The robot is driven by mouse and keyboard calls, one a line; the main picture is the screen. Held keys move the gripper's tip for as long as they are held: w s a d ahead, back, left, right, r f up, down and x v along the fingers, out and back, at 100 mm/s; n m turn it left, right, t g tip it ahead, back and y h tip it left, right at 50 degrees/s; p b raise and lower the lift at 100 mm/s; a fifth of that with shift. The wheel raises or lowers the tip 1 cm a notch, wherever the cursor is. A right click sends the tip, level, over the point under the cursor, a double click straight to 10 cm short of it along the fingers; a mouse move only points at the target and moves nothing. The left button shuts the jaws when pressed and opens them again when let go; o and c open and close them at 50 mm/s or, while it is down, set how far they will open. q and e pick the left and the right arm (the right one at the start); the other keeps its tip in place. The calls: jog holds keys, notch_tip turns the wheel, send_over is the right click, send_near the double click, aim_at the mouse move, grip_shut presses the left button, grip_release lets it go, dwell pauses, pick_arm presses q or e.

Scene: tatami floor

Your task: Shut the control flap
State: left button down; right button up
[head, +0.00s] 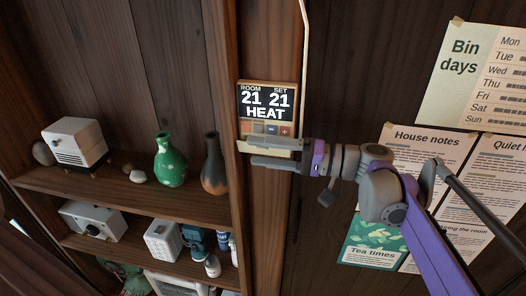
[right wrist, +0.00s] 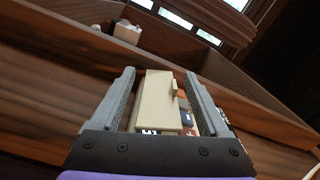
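The control unit (head: 266,100) is a beige-framed panel on a wooden post, with a dark display reading ROOM 21, SET 21, HEAT. Its row of small buttons (head: 266,129) shows uncovered below the display. The beige control flap (head: 280,153) is open at the unit's lower edge, partly hidden by my right gripper (head: 250,153). In the right wrist view the flap (right wrist: 155,100), with a small tab, lies between the two spread fingers of this gripper (right wrist: 160,90), with gaps beside it. Some buttons (right wrist: 187,118) show beside the flap. My left gripper is not in view.
A wooden shelf (head: 120,195) at left holds a green vase (head: 170,165), a dark vase (head: 214,165) and a white box-shaped device (head: 75,142). A pale conduit (head: 304,60) runs up beside the control unit. Paper notices (head: 430,150) hang on the right wall behind my right arm.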

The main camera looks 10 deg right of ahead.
jog(key=b+v, duration=0.1)
jog(key=v, duration=0.9)
jog(key=shift+s+d, duration=0.15)
jog(key=shift+d, duration=0.25)
